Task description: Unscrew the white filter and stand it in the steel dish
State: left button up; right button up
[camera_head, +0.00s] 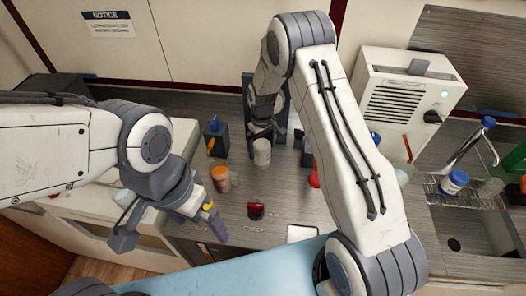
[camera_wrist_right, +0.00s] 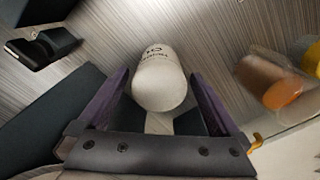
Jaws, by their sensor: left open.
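The white filter (camera_head: 262,152) is a pale cylinder at the back middle of the counter, in front of a dark upright panel. My right gripper (camera_head: 265,122) is at it from above. My left gripper (camera_head: 158,225) is open and empty over the counter's left front. I cannot make out the steel dish for certain; my right arm hides part of the counter.
An orange-brown jar (camera_head: 221,179) stands left of the filter; it shows at the right in the wrist view (camera_wrist_right: 280,88). A dark red object (camera_head: 256,210) lies near the front. A white appliance (camera_head: 405,95) and a sink (camera_head: 465,225) are at the right.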

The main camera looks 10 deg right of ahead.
jog(key=m, duration=1.3)
jog(key=shift+m, duration=0.3)
jog(key=m, duration=0.4)
jog(key=shift+m+b, duration=0.3)
jog(key=shift+m, duration=0.1)
jog(key=shift+w, duration=0.1)
